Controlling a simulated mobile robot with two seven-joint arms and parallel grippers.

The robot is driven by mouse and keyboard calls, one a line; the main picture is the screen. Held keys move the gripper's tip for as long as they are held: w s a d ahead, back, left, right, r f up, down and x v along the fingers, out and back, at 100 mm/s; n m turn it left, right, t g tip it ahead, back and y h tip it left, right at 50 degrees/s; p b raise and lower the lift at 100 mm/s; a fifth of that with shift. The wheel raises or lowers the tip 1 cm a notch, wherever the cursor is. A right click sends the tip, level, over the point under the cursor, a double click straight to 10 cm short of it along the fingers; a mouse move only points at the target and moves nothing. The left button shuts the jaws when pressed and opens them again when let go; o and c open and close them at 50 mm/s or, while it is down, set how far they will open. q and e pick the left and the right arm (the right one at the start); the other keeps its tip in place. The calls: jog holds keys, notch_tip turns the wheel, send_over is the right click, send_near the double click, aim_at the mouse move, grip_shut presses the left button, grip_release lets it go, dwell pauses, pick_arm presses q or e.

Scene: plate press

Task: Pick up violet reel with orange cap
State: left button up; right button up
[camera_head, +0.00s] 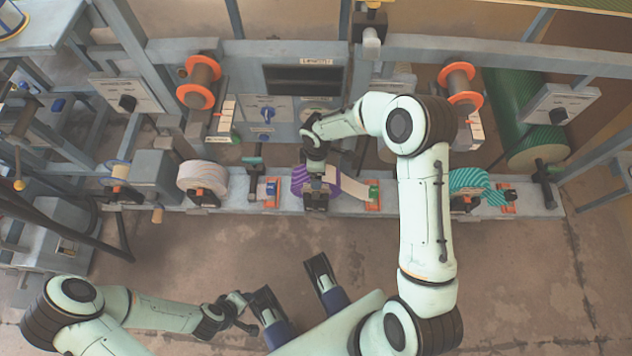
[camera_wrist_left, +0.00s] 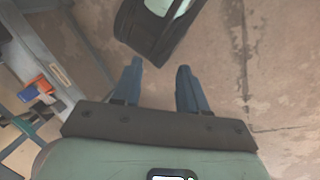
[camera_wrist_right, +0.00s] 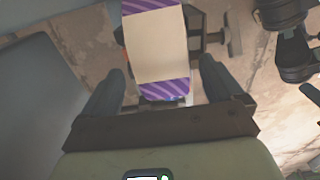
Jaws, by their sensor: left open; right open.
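The violet reel (camera_head: 299,180), striped violet and white with a cream band, sits on the grey bench rail in the head view. My right gripper (camera_head: 317,174) is over it and hides part of it. In the right wrist view the violet reel (camera_wrist_right: 155,45) shows between and beyond my open right fingers (camera_wrist_right: 160,82); I cannot tell whether they touch it. The orange cap cannot be made out clearly. My left gripper (camera_head: 243,308) is low at the front, away from the bench. In the left wrist view its fingers (camera_wrist_left: 159,80) are open and empty.
A white reel (camera_head: 203,175) stands to the left on the rail and a teal striped reel (camera_head: 470,182) to the right. Orange-flanged spools (camera_head: 202,80) (camera_head: 458,83) are mounted behind. A green roller (camera_head: 522,115) is at the back right. The floor before the rail is mostly clear.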

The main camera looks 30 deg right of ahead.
notch_tip(320, 180, down, 4)
jog(key=shift+f+b, duration=0.25)
jog(key=shift+b, duration=0.3)
jog(key=shift+r, duration=0.1)
grip_shut()
pick_arm(q)
jog(key=shift+w+a+f+t, duration=0.15)
jog(key=shift+w+a+f, duration=0.15)
jog(key=shift+w, duration=0.2)
jog(key=shift+w+a+f+t, duration=0.15)
jog(key=shift+w+f, duration=0.25)
jog(key=shift+w, duration=0.05)
pick_arm(e)
jog(key=shift+r, duration=0.15)
